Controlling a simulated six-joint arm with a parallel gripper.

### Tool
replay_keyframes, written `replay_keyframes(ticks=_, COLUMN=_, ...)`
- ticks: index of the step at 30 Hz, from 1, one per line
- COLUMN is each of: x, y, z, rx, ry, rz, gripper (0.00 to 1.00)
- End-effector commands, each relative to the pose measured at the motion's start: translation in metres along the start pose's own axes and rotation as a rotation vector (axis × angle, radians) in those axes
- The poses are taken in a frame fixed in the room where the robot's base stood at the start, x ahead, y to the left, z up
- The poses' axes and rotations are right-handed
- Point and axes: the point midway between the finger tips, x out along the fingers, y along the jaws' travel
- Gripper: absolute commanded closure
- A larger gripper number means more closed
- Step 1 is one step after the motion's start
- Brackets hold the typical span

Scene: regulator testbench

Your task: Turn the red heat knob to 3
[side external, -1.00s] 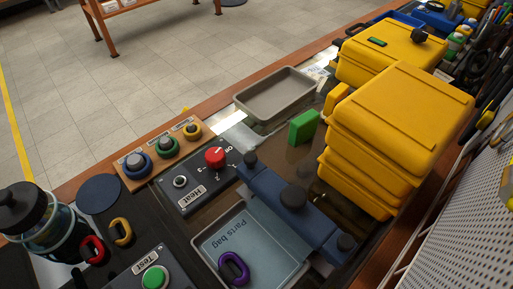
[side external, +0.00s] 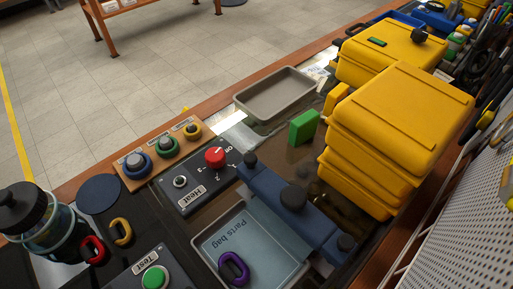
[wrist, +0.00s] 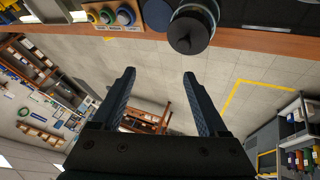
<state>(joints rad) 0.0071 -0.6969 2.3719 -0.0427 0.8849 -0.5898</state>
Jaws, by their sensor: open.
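The red heat knob (side external: 214,156) is on the dark Heat panel (side external: 187,205) in the side view. A small white mark on its top seems to face up and right, toward the Off lettering. The numbers around the knob are small and hard to read; a 3 seems to be at its lower left. My gripper (wrist: 159,73) shows only in the wrist view, with its two dark blue fingers wide apart and nothing between them. It is away from the knob, which I cannot make out in the wrist view.
A blue bar with black knobs (side external: 268,188) lies right of the panel. A green block (side external: 304,127) and stacked yellow cases (side external: 395,120) stand farther right. A black-lidded bottle (wrist: 190,32) is beyond my fingers.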

Motion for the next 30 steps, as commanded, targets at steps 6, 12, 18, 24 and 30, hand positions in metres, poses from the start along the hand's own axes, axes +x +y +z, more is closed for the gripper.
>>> replay_keyframes(ticks=6, x=0.001, y=0.059, z=-0.034, rx=-0.55, ry=-0.06, rz=0.074, gripper=0.23)
replay_keyframes(ticks=12, x=0.025, y=0.12, z=-0.048, rx=-1.01, ry=-0.185, rz=0.073, gripper=0.23)
replay_keyframes(ticks=18, x=0.066, y=0.177, z=-0.037, rx=-1.355, ry=-0.31, rz=-0.005, gripper=0.23)
replay_keyframes(ticks=24, x=0.118, y=0.219, z=0.001, rx=-1.56, ry=-0.399, rz=-0.141, gripper=0.23)
replay_keyframes(ticks=30, x=0.163, y=0.232, z=0.052, rx=-1.549, ry=-0.433, rz=-0.264, gripper=0.23)
